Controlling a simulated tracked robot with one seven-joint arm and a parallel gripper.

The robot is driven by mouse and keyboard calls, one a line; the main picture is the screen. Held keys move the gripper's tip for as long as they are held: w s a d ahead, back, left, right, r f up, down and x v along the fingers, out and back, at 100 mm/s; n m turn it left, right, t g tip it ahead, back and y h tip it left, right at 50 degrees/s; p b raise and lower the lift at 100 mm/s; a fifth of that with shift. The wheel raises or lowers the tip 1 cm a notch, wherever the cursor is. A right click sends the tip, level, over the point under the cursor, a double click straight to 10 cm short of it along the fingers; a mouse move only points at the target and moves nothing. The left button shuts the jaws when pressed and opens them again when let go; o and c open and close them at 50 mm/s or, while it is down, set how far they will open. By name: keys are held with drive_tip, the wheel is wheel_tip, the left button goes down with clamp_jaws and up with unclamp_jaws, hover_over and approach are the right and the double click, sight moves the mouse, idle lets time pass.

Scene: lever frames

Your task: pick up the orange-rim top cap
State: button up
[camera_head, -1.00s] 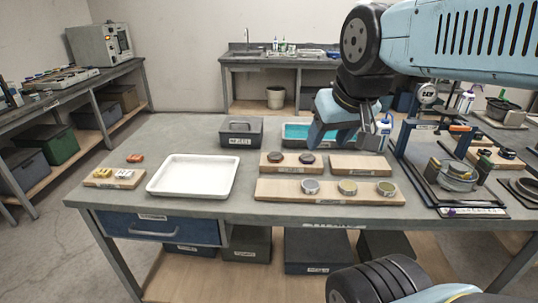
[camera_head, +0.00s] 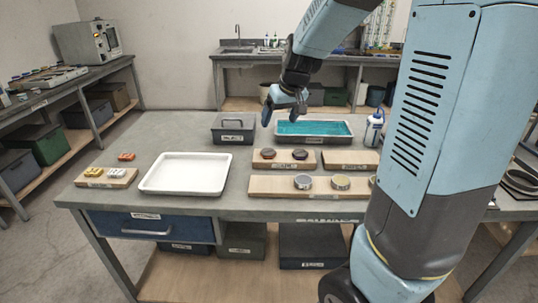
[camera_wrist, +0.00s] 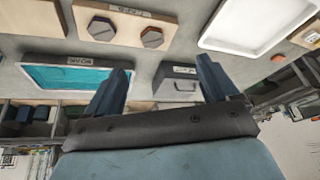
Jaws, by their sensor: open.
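A teal-lined tray (camera_head: 348,138) and a grey handled box (camera_head: 216,130) stand behind the caps. A white tray (camera_head: 146,187) is at left. A longer board (camera_head: 270,188) holds metal discs in front. My arm hides the table's right part.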

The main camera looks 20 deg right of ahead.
approach(268, 151)
drive_tip(key=shift+h, duration=0.3)
drive_tip(key=x, duration=0.8)
drive_tip(key=shift+s+a, duration=0.1)
drive_tip(key=shift+a, duration=0.15)
drive_tip(key=shift+c, duration=0.5)
drive_tip(key=shift+f, duration=0.1)
drive_tip(key=c, duration=1.2)
drive_tip(key=shift+c, duration=0.3)
